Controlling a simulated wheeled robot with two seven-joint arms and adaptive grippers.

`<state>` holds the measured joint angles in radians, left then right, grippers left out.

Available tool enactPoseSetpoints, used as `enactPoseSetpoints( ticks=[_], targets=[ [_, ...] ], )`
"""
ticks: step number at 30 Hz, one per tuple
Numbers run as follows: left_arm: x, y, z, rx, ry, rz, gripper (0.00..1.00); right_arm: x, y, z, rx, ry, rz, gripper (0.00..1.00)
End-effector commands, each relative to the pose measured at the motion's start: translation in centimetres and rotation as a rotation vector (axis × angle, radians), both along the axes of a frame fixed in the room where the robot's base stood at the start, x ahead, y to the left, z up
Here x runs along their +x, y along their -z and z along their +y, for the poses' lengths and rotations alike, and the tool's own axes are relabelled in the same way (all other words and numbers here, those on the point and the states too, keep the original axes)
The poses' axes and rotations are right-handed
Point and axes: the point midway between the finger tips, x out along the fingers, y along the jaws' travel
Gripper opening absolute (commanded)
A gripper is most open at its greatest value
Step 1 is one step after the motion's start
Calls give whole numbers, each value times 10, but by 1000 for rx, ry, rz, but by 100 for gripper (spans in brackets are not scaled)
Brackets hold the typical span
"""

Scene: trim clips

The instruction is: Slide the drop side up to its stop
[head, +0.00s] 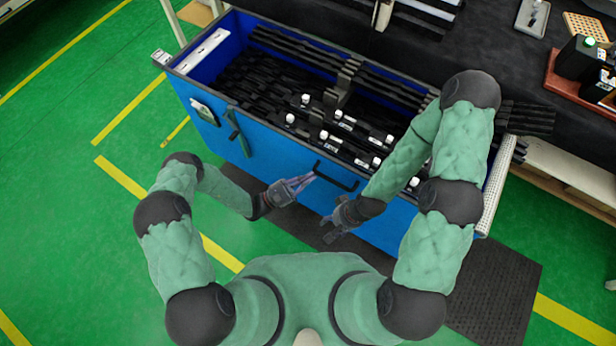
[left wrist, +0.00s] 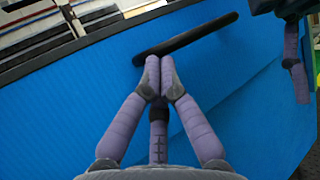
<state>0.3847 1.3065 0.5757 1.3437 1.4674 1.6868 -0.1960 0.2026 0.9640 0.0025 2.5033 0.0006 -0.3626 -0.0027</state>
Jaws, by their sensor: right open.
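The blue drop side (head: 262,168) is the front panel of a blue crate, with a black bar handle (head: 336,176) on its face. The handle also crosses the upper middle of the left wrist view (left wrist: 195,35). My left gripper (head: 311,176) is at the handle's left end. In the left wrist view its purple fingertips (left wrist: 160,62) are together, at the bar's lower edge, with nothing visible between them. I cannot tell whether they touch the bar. My right gripper (head: 330,229) is open and empty, low in front of the panel, below the handle.
The crate holds several black trim strips (head: 270,85) and several white-capped parts (head: 323,134). A dark bench (head: 500,60) stands behind it. A dark floor mat (head: 495,290) lies at the front right. Green floor is clear on the left.

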Motion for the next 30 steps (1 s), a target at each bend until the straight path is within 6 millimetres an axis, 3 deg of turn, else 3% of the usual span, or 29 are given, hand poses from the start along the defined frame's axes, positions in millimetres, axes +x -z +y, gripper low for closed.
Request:
enactPoseSetpoints(
  ticks=[5,21,30],
  targets=[
    [-3,5,8,2,0,1,0,0,0,0,0,0,0,56],
    [-30,47,88,0,-3,1,0,0,0,0,0,0,0,56],
    [-35,53,103,-2,0,-1,0,0,0,0,0,0,0,56]
  ],
)
